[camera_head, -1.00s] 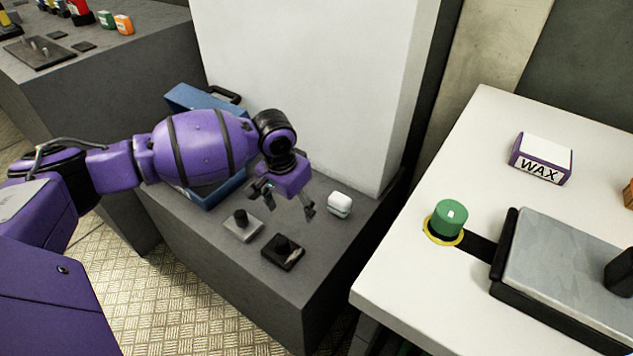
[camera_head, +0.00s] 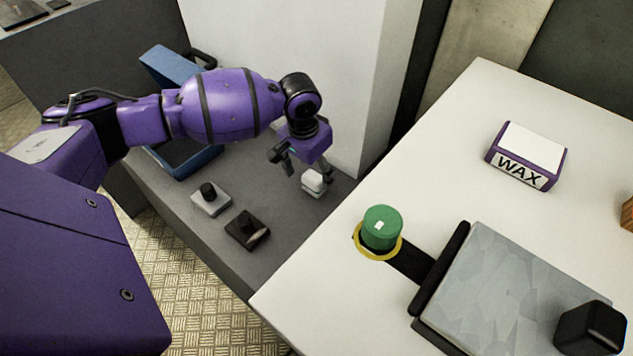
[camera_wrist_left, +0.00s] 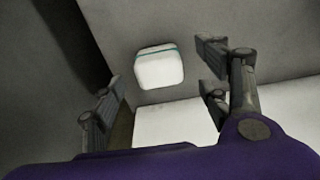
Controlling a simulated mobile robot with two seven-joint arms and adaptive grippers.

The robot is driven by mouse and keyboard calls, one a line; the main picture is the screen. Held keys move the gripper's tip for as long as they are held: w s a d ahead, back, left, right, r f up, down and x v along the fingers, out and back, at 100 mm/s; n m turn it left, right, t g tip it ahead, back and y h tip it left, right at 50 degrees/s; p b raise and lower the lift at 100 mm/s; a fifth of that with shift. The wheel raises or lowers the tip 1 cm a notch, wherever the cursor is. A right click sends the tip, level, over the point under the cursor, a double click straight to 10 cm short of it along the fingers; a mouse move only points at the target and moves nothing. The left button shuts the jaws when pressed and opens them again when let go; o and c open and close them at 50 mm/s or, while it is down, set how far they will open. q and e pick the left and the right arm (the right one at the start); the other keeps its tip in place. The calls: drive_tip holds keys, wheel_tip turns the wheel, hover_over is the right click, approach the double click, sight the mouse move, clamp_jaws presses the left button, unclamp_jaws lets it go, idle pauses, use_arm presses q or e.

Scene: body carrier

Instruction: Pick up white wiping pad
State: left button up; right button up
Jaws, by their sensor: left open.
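The white wiping pad (camera_head: 314,183) is a small rounded white block on the grey bench top, near the foot of the white panel. In the left wrist view the pad (camera_wrist_left: 159,68) shows a thin teal line along its far edge and lies ahead of the fingers, a little left of their middle. My left gripper (camera_head: 307,170) is open just above and beside the pad, with its fingers partly overlapping it in the head view. In the left wrist view the gripper (camera_wrist_left: 160,105) has nothing between its fingers. My right gripper is not in view.
A grey block with a black knob (camera_head: 211,199) and a dark block with a knob (camera_head: 247,230) lie left of the pad. A blue open box (camera_head: 165,65) stands behind my arm. The white table (camera_head: 440,150) rises close on the right, bearing a green knob (camera_head: 382,228) and a WAX box (camera_head: 526,156).

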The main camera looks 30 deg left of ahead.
sight(313, 177)
use_arm(q)
drive_tip(key=shift+w+f, duration=0.1)
drive_tip(key=shift+f, duration=0.4)
wheel_tip(313, 177, down, 3)
drive_tip(key=shift+w+d+r+b, duration=0.1)
drive_tip(key=shift+w+d+b, duration=0.05)
drive_tip(key=shift+b, duration=0.75)
drive_tip(key=shift+w+f, duration=0.1)
drive_tip(key=shift+f, duration=0.55)
drive_tip(key=shift+r, duration=0.1)
drive_tip(key=c, duration=1.1)
clamp_jaws()
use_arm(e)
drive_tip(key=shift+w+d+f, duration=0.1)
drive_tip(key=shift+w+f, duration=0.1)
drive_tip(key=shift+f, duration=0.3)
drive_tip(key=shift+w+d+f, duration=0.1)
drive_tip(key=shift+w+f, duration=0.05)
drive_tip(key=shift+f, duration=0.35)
use_arm(q)
drive_tip(key=shift+r, duration=0.15)
